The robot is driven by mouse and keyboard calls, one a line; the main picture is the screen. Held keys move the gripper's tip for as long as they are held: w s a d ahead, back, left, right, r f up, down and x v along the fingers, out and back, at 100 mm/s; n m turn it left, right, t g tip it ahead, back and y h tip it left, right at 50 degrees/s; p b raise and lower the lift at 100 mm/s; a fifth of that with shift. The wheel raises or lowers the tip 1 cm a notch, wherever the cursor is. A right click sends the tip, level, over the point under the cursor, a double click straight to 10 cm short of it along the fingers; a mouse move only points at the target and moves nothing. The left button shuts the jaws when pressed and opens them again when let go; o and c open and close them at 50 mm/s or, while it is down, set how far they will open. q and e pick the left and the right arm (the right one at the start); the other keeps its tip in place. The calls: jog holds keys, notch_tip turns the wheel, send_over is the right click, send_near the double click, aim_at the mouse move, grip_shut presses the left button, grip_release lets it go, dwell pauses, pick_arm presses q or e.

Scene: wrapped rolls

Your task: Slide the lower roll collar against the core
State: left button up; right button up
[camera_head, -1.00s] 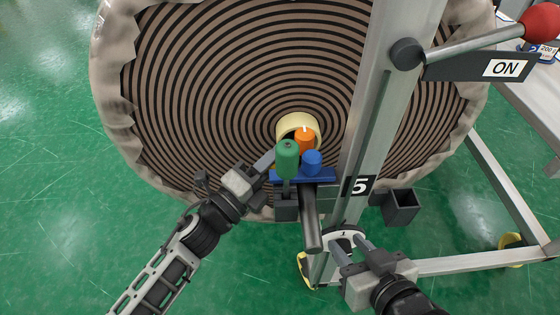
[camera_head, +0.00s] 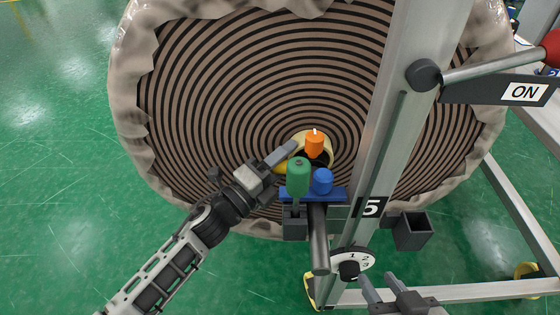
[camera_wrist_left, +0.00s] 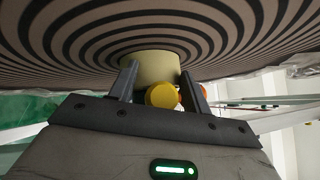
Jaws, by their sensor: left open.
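The big wrapped roll (camera_head: 220,110) has dark rings and a pale cream core (camera_head: 327,143) at its centre. In front of the core stand an orange piece (camera_head: 314,145), a green cylinder (camera_head: 298,178) and a blue knob (camera_head: 322,181) by a blue bracket (camera_head: 335,194). I cannot tell which part is the collar. My left gripper (camera_head: 284,160) is open close to the core. In the left wrist view, the core (camera_wrist_left: 150,68) and a yellow round end (camera_wrist_left: 162,95) appear between its fingers; contact is unclear. My right gripper (camera_head: 383,286) is open and empty, partly cut off below.
A grey upright post (camera_head: 392,130) labelled 5 stands right of the core, with a red-ended lever and ON plate (camera_head: 500,92). A numbered dial (camera_head: 352,262) and a dark box (camera_head: 412,231) sit lower down. A dark bar (camera_head: 319,240) points downward. Green floor is clear at left.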

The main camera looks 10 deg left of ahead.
pick_arm(q)
jog(key=shift+s, duration=0.15)
pick_arm(e)
jog(key=shift+r, duration=0.1)
pick_arm(q)
jog(key=shift+s+a+f, duration=0.2)
jog(key=shift+s+a, duration=0.05)
jog(key=shift+s, duration=0.05)
jog(key=v, duration=1.5)
jog(key=shift+r+b, duration=0.25)
jog(key=shift+b, duration=0.2)
pick_arm(e)
jog(key=shift+a+f, duration=0.15)
jog(key=shift+f, duration=0.65)
pick_arm(q)
jog(key=shift+r, duration=0.1)
pick_arm(e)
jog(key=shift+w+r, duration=0.1)
